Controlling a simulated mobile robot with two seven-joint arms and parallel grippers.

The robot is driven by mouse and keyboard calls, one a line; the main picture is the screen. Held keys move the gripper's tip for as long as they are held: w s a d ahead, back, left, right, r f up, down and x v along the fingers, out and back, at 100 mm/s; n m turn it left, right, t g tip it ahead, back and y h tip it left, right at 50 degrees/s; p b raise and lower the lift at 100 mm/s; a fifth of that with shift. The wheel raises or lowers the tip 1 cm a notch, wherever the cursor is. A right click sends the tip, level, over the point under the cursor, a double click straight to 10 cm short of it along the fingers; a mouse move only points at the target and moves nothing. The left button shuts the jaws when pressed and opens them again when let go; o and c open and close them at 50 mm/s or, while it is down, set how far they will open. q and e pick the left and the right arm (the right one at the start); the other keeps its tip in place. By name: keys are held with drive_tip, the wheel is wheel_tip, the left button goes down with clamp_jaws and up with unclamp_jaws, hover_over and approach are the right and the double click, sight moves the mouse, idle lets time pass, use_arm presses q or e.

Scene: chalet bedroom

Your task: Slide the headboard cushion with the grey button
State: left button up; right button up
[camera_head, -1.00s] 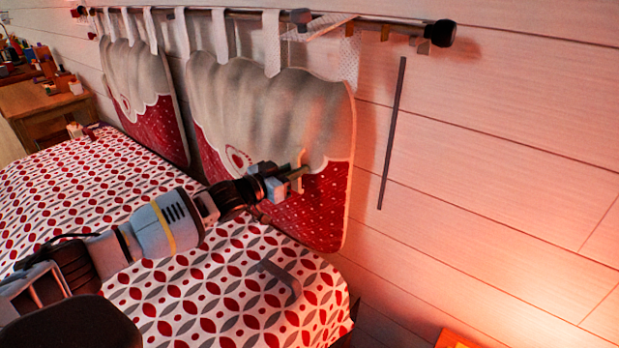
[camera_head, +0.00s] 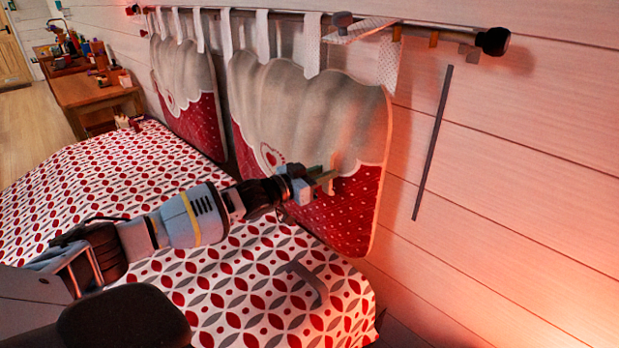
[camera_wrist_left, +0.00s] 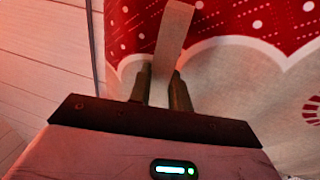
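The near headboard cushion (camera_head: 300,105), grey above and red with white dots below, hangs by white loops from a rod (camera_head: 265,17) on the wall. A grey knob (camera_head: 342,19) sits on the rod above it. A pale tab (camera_head: 334,170) stands out from the cushion's lower part. My left gripper (camera_head: 322,178) is at this tab. In the left wrist view, the tab (camera_wrist_left: 173,38) runs between the two fingers and fills their gap, so the left gripper (camera_wrist_left: 161,88) looks shut on it. My right gripper is not in view.
A second cushion (camera_head: 185,75) hangs to the left. The bed (camera_head: 120,190) with patterned cover lies below my left arm; a grey bracket (camera_head: 308,278) shows on it. A dark bar (camera_head: 433,140) is on the wall to the right. A wooden desk (camera_head: 90,90) stands far left.

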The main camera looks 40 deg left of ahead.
use_arm(q)
drive_tip(key=v, duration=0.6)
drive_tip(key=shift+s, duration=0.3)
drive_tip(key=shift+a, duration=0.1)
idle(0.4)
